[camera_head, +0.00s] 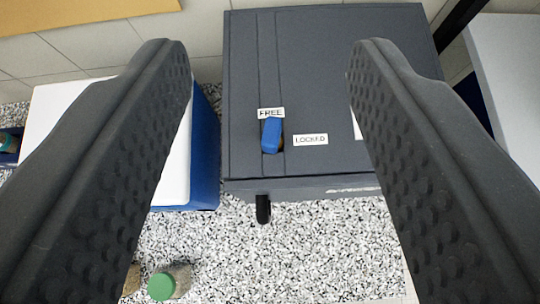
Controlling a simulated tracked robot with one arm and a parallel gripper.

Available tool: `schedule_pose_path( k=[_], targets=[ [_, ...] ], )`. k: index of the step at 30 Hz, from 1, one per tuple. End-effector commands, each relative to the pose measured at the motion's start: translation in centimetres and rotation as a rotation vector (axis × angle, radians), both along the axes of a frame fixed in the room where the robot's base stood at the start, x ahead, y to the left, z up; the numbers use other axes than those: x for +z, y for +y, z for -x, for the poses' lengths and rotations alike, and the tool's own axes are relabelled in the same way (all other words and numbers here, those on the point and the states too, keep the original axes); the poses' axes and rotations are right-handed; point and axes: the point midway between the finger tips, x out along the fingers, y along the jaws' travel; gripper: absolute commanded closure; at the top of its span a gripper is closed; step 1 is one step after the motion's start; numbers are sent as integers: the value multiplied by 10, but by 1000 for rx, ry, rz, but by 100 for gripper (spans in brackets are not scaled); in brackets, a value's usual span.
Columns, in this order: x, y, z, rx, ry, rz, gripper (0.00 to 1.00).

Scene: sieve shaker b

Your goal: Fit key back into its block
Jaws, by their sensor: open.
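My gripper (268,60) is open and empty, with its two dark ribbed fingers wide apart at the left and right of the view. Between them, farther off, stands a dark grey block or cabinet (335,75). A small blue lever-like piece (271,134), perhaps the key, sits in a slot on the block's face. It points up toward a label reading FREE (271,113). A label reading LOCKED (310,140) is to its right. The fingers do not touch the blue piece. How deep it sits cannot be told.
A short black peg (263,209) sticks out at the block's lower edge. A white-topped blue box (205,150) stands close on the left. A green-capped jar (162,286) is at the bottom left. The speckled worktop (300,250) is clear in front of the block.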

Motion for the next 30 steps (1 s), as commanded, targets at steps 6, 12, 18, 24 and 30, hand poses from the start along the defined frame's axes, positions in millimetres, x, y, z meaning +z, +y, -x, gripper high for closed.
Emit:
schedule_pose_path(
  k=[6, 12, 18, 24, 30],
  targets=[
    [-19, -1, -39, -35, 220, -37, 54],
    [-46, -2, -63, -67, 427, -65, 54],
    [-70, 0, -79, -96, 627, -87, 54],
    [-96, 2, -86, -124, 831, -106, 54],
    [-115, 2, -87, -146, 986, -115, 54]
  ],
)
